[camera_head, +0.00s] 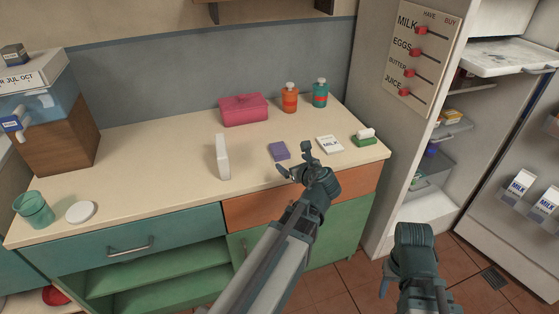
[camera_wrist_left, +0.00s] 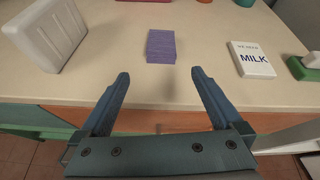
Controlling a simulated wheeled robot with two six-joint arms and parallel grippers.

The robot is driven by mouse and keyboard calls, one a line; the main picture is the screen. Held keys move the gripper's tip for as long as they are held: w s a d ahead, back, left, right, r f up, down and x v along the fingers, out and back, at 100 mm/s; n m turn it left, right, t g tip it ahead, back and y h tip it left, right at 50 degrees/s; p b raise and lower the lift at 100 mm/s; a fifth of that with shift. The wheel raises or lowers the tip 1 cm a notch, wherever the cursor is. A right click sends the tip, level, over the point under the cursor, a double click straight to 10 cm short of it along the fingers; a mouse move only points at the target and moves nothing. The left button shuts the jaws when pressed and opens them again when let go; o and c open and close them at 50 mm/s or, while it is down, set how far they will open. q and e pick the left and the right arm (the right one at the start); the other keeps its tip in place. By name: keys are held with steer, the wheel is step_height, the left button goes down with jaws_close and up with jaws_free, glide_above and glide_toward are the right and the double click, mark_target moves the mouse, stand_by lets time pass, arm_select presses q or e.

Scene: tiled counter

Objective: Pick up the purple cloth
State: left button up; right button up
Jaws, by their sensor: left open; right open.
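The purple cloth (camera_head: 279,151) is a small folded rectangle lying flat on the counter, near its front edge. In the left wrist view the cloth (camera_wrist_left: 161,46) lies ahead of the fingertips, roughly centred between them and apart from both. My left gripper (camera_head: 297,160) is open and empty, just to the front right of the cloth in the head view; its two fingers also show in the left wrist view (camera_wrist_left: 160,77). My right gripper (camera_head: 386,285) is low at the lower right of the head view, over the floor and away from the counter.
A white upright block (camera_head: 222,157) stands left of the cloth. A milk note (camera_head: 329,145) and a green-and-white item (camera_head: 365,137) lie to its right. A pink box (camera_head: 243,110), an orange bottle (camera_head: 290,98) and a teal bottle (camera_head: 320,93) stand behind.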

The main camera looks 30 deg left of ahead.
arm_select(q)
steer(key=shift+w+a+r+m+t, duration=0.2)
steer(key=shift+w+a+m+t, duration=0.15)
steer(key=shift+a+m, duration=0.4)
steer(key=b, duration=0.3)
glide_toward(279, 148)
steer(key=x, duration=0.3)
steer(key=shift+a+f, duration=0.2)
steer(key=shift+f, duration=0.2)
steer(key=shift+w+a+f+b, duration=0.1)
steer(key=shift+w+a+b, duration=0.2)
steer(key=shift+a, duration=0.15)
steer(key=shift+w+b+x, duration=0.25)
steer(key=shift+b+x, duration=0.75)
steer(key=shift+x, duration=1.65)
steer(key=shift+s+d, duration=0.1)
steer(key=shift+d, duration=0.05)
steer(key=shift+c, duration=0.4)
steer(key=c, duration=1.3)
steer(key=shift+o, duration=0.2)
steer(key=shift+r, duration=0.25)
